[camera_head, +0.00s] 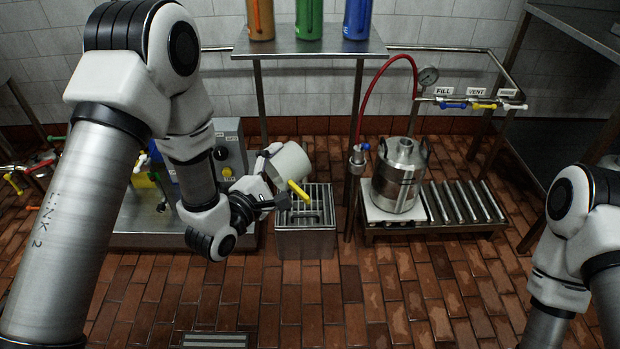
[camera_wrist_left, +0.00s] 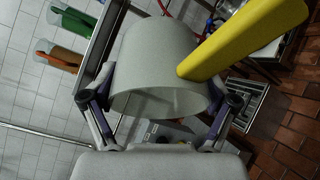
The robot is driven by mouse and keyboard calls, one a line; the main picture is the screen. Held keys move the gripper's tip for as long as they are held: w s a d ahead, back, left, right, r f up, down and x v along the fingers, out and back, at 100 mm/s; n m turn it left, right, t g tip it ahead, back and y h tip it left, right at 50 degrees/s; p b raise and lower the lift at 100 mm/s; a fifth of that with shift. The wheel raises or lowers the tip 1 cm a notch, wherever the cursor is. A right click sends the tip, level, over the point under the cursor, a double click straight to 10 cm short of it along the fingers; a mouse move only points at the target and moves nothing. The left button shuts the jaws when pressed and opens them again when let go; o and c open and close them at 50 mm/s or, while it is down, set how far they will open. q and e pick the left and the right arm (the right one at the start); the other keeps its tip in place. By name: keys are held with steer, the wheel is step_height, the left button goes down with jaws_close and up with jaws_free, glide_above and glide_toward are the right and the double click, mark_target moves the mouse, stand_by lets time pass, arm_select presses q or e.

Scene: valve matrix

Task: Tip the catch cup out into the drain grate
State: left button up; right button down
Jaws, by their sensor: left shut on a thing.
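My left gripper (camera_head: 263,182) is shut on the catch cup (camera_head: 291,160), a pale grey cup with a yellow handle (camera_head: 298,190). In the left wrist view the gripper's fingers (camera_wrist_left: 162,104) close on both sides of the cup (camera_wrist_left: 160,55), and the yellow handle (camera_wrist_left: 245,38) sticks out to the upper right. The cup is tilted above the back left of the drain grate (camera_head: 322,197), a barred top on a metal box. I cannot see whether anything is in the cup. Only my right arm shows at the right edge; its gripper is out of frame.
A steel vessel (camera_head: 400,178) stands on a low platform beside a roller conveyor (camera_head: 462,203), right of the grate. A control box (camera_head: 228,148) is behind my left arm. A shelf (camera_head: 310,48) with coloured cylinders is above. The brick floor (camera_head: 350,290) in front is mostly clear.

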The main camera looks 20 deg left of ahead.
mark_target(286, 146)
arm_select(q)
steer(key=shift+w+f, duration=0.1)
stand_by(0.3)
step_height(286, 146, down, 12)
steer(key=d+n+y, duration=0.2)
steer(key=y, duration=0.1)
steer(key=r+p, duration=0.6)
steer(key=w+a+r+n+y+p, duration=0.1)
steer(key=r+p, duration=0.5)
steer(key=r, duration=0.1)
steer(key=w+a+r+y+p, duration=0.1)
steer(key=r+p, duration=0.5)
steer(key=shift+r+t, duration=0.35)
steer(key=shift+t, duration=0.05)
steer(key=shift+f, duration=0.25)
steer(key=s+r, duration=0.1)
steer(key=s, duration=0.1)
steer(key=s+r, duration=0.1)
steer(key=s, duration=0.1)
steer(key=shift+s+r, duration=0.2)
